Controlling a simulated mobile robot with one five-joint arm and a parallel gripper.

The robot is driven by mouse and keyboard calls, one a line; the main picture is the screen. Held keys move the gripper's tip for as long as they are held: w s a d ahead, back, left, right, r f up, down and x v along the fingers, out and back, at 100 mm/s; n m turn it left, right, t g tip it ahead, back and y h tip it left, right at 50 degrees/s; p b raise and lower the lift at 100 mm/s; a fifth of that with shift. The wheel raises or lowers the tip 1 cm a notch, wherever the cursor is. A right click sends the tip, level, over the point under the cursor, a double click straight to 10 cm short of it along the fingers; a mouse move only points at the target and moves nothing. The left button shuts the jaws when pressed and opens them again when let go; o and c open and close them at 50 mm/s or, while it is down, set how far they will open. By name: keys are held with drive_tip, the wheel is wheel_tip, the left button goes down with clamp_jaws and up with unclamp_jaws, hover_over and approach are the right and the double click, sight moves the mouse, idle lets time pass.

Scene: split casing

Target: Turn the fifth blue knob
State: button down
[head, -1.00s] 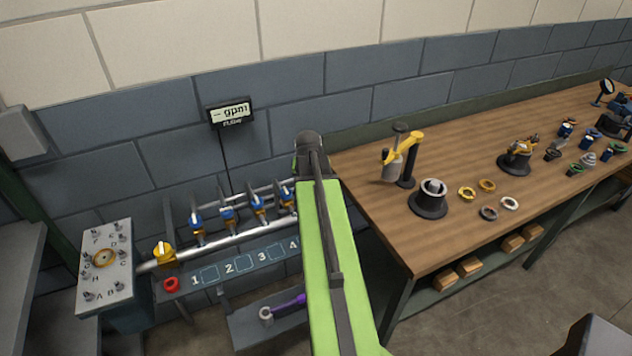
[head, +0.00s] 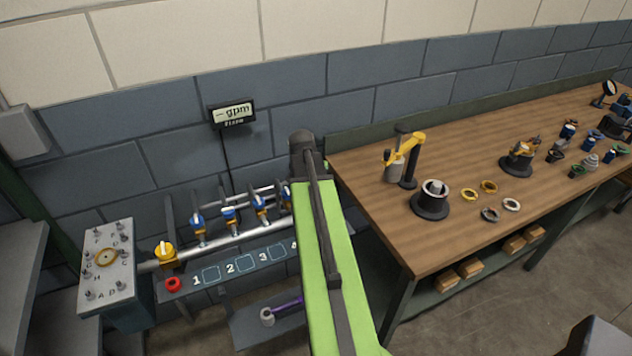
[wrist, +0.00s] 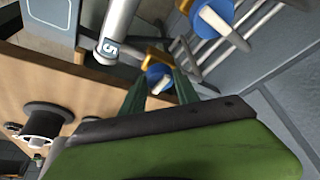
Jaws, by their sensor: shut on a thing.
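In the wrist view, a blue knob (wrist: 154,73) with a white pointer sits on a yellow-orange valve body, near a pipe end marked 5 (wrist: 110,46). The two dark green fingers of my gripper (wrist: 159,80) stand on either side of this knob and are shut on it. A second blue knob (wrist: 208,27) with a white pointer is at the upper right, clear of the fingers. In the head view, a row of blue knobs (head: 198,222) runs along the pipe. My green arm hides the right end of the row and my gripper there.
A gpm display (head: 232,114) hangs on the wall. A yellow valve (head: 165,252) and a red ring (head: 173,284) are at the pipe's left end. A wooden workbench (head: 450,235) with loose parts stands close right of my arm. A lower shelf holds a purple-handled tool (head: 286,305).

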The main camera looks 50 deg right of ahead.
drive_tip(key=c, duration=0.9)
unclamp_jaws()
drive_tip(key=shift+s+d, duration=0.2)
drive_tip(key=shift+a+r, duration=0.15)
drive_tip(key=shift+r, duration=0.05)
drive_tip(key=p+v, duration=1.6)
drive_tip(key=v, duration=0.1)
drive_tip(key=shift+w, duration=0.1)
